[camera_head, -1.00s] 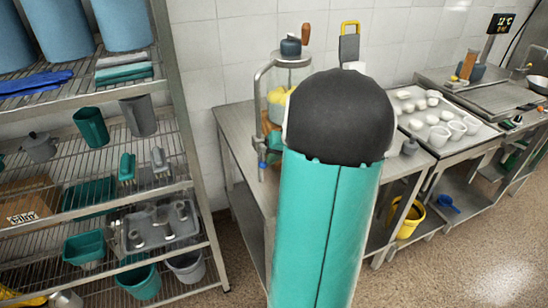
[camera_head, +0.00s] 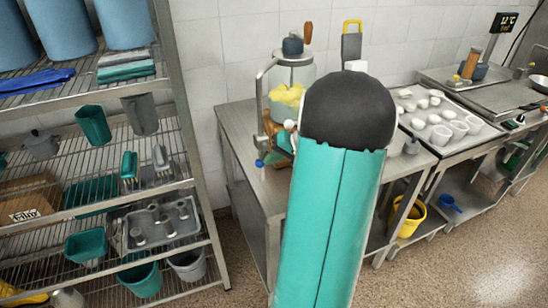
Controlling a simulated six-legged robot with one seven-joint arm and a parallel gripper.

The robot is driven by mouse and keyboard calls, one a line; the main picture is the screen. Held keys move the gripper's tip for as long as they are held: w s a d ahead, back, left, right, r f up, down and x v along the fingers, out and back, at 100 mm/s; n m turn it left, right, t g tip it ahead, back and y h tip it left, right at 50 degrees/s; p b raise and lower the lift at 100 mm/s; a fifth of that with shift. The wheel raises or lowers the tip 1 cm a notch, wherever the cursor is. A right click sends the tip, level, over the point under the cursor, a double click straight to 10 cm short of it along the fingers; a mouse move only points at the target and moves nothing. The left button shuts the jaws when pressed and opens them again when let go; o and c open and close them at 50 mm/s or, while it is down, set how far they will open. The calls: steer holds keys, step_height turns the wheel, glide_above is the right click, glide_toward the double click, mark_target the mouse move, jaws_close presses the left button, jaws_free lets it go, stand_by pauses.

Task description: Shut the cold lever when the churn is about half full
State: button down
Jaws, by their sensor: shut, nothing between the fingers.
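A clear churn jar (camera_head: 301,73) with a dark lid and a brown handle stands on the steel bench, left of my arm. Pale yellow lumps (camera_head: 287,95) show inside it; I cannot make out a water level. A grey bent pipe (camera_head: 261,88) rises at its left. A small blue lever end (camera_head: 259,163) shows low by the pipe, close to brown and teal shapes I cannot identify. I cannot tell the lever's setting. My teal arm with its black joint fills the middle and hides the churn's lower right side. My gripper cannot be made out behind it.
A wire shelf rack (camera_head: 205,210) with jugs, brushes and bins stands at left. A steel bench (camera_head: 240,125) carries the churn; a tray of white cups (camera_head: 465,143) is at right. A yellow bucket (camera_head: 408,222) is below. The floor in front is clear.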

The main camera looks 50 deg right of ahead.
steer(key=a+m+t+y, duration=0.1)
steer(key=t+y, duration=0.1)
steer(key=w+a+m+t+y, duration=0.1)
steer(key=t+y, duration=0.1)
steer(key=y, duration=0.1)
steer(key=shift+w+a+t, duration=0.2)
steer(key=shift+t, duration=0.1)
steer(key=shift+w+a+f, duration=0.1)
stand_by(0.8)
